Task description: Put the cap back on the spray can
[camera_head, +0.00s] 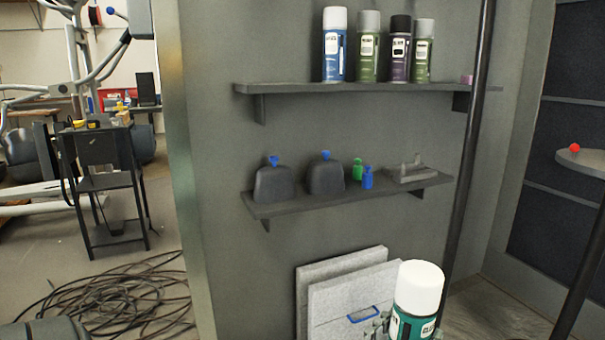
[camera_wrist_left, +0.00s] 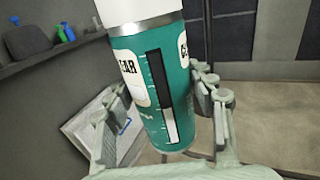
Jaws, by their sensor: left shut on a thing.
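A teal spray can (camera_head: 411,325) with a white top (camera_head: 420,286) stands at the lower right of the head view. The white top looks like a cap sitting on the can. In the left wrist view the teal can (camera_wrist_left: 165,80) fills the middle, slightly tilted, with the white top (camera_wrist_left: 135,10) above a silver rim and cut off by the upper edge. My left gripper (camera_wrist_left: 160,105) is shut around the can's body, with fingers on both sides. In the head view only a little of this gripper shows beside the can. My right gripper is not in view.
An upper shelf (camera_head: 290,88) holds several spray cans. A lower shelf (camera_head: 300,207) holds dark containers with blue tops and small green and blue bottles. Pale panels (camera_head: 340,275) lean below. A dark pole (camera_head: 470,130) stands at right, near a round shelf (camera_head: 590,161) with a red ball.

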